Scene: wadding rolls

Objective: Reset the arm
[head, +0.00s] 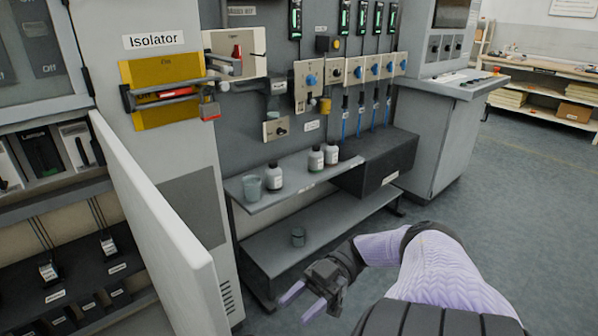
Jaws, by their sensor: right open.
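My right arm (445,270) comes in from the bottom right, with a lilac sleeve and dark joints. My right gripper (302,302) is low in the middle of the view, in front of the lower shelf. Its two lilac fingers are apart and nothing shows between them. My left arm and left gripper do not show.
A white panel door (160,215) stands open at the left. A grey cabinet bears a yellow isolator plate (163,75) with a padlock (209,108). Several bottles and a cup (252,187) stand on a shelf (305,184). The floor (520,190) at right is clear.

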